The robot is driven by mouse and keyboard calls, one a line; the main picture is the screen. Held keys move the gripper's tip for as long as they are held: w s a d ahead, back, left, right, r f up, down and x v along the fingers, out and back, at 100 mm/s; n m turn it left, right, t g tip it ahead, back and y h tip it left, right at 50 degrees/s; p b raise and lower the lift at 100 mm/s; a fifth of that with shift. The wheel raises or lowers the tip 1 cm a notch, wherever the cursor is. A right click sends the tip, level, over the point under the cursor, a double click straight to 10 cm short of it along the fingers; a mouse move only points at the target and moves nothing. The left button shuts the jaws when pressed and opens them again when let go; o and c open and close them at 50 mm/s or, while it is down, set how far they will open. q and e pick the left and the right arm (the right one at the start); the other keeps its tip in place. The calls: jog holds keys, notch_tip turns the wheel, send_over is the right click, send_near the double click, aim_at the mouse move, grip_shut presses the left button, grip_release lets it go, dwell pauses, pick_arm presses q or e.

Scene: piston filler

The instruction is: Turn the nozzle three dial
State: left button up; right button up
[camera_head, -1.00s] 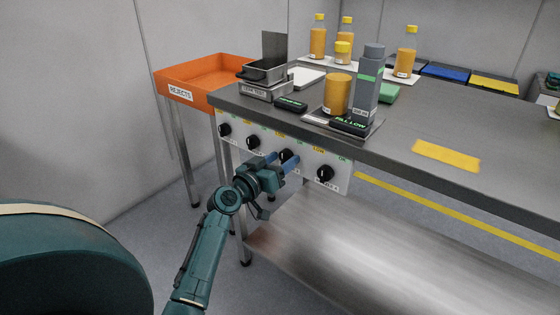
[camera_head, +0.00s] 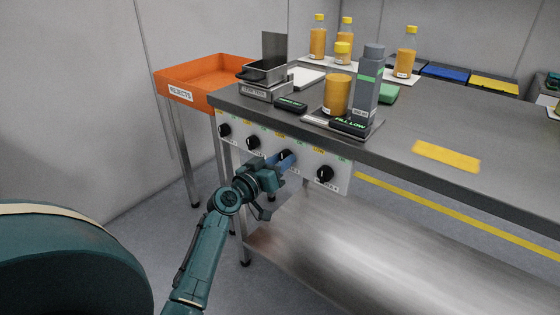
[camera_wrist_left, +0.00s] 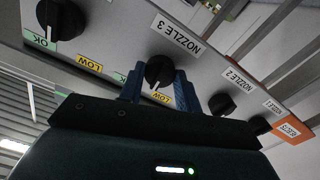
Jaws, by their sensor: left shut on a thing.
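The black nozzle three dial (camera_head: 284,154) is third from the left on the white panel (camera_head: 308,161) under the bench edge. My left gripper (camera_head: 282,161) is shut on it. In the left wrist view, its blue fingers (camera_wrist_left: 158,90) lie on both sides of the dial (camera_wrist_left: 158,70), beneath the NOZZLE 3 label (camera_wrist_left: 178,33). The dial's white pointer mark is partly visible, aimed toward the yellow LOW label (camera_wrist_left: 162,98); the green OK label beside it is partly hidden by a finger. My right gripper is not in view.
Neighbouring dials stand at both sides, the nearest right one (camera_head: 325,174) close by. The grey bench (camera_head: 400,145) overhangs the panel, with a scale and filled jar above. An orange rejects bin (camera_head: 205,75) stands at left. A metal lower shelf (camera_head: 330,235) lies below.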

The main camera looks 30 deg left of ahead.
pick_arm(q)
jog(key=shift+n+p, duration=1.05)
jog(key=shift+n, duration=3.05)
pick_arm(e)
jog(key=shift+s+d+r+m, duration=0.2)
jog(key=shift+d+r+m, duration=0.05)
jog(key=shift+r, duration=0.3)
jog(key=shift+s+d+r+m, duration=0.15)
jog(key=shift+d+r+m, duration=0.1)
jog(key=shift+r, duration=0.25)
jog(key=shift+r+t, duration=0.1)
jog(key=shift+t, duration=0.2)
pick_arm(q)
jog(key=o, duration=1)
jog(key=shift+c, duration=0.2)
jog(key=s+a+b, duration=0.1)
jog(key=s, duration=1.2)
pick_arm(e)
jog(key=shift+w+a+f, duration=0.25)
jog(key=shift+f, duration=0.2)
